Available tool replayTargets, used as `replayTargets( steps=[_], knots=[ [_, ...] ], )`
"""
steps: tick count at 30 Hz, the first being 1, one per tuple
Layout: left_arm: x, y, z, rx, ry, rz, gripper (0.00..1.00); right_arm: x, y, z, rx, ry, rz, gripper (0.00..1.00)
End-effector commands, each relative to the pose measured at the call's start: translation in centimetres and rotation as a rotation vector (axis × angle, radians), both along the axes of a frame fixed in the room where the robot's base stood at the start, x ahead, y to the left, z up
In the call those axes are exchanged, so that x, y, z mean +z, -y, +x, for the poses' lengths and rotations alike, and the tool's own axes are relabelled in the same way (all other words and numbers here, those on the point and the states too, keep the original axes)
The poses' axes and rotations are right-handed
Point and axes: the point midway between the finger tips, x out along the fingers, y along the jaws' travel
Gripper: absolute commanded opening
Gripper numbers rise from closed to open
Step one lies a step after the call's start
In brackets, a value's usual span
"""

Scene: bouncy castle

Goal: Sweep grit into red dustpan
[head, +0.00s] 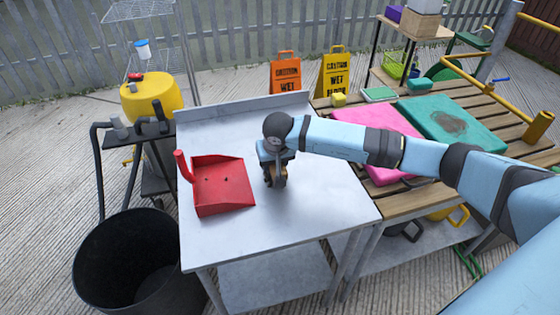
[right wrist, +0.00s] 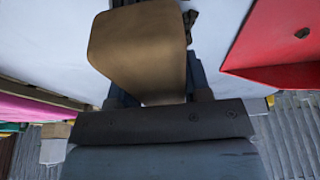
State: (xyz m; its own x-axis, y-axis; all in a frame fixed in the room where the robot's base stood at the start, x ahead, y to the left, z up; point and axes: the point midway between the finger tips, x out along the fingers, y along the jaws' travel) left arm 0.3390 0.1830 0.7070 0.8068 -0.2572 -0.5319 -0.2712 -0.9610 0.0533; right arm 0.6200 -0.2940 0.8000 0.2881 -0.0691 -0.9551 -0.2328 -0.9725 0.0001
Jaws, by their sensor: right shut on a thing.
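The red dustpan (head: 222,186) lies on the left part of the metal table, its raised handle at the back left. A few small dark specks (head: 206,181) show inside it; one also shows on the dustpan (right wrist: 270,45) in the right wrist view. My right gripper (head: 275,178) points down over the table just right of the dustpan, apart from it. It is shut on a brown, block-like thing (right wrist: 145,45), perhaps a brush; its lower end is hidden. My left gripper is out of view.
The metal table (head: 320,205) has a raised back edge and is clear at the front and right. A black bin (head: 130,262) stands at lower left. A slatted wooden bench with pink (head: 375,128) and teal (head: 450,122) pads adjoins on the right, under my arm.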

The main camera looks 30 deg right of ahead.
Motion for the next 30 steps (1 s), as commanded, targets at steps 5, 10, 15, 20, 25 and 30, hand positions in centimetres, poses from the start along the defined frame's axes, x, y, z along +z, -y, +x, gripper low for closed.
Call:
replayTargets(
  steps=[5,10,15,20,25,30],
  knots=[
    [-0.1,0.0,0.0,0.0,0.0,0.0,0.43,0.0,-0.5,0.2,-0.001,0.001,0.0,0.24],
    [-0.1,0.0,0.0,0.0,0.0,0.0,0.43,0.0,-0.4,0.1,-0.001,0.001,0.0,0.24],
    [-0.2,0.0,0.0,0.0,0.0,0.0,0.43,0.0,-0.7,0.2,-0.001,0.001,0.001,0.24],
    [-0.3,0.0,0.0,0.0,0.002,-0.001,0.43,0.0,-1.6,0.4,0.001,0.001,0.002,0.24],
    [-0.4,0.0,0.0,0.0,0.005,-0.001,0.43,-0.1,-2.5,0.7,0.0,0.001,0.001,0.24],
    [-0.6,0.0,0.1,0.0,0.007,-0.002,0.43,-0.1,-3.6,0.9,0.0,0.0,0.001,0.24]
  ],
)
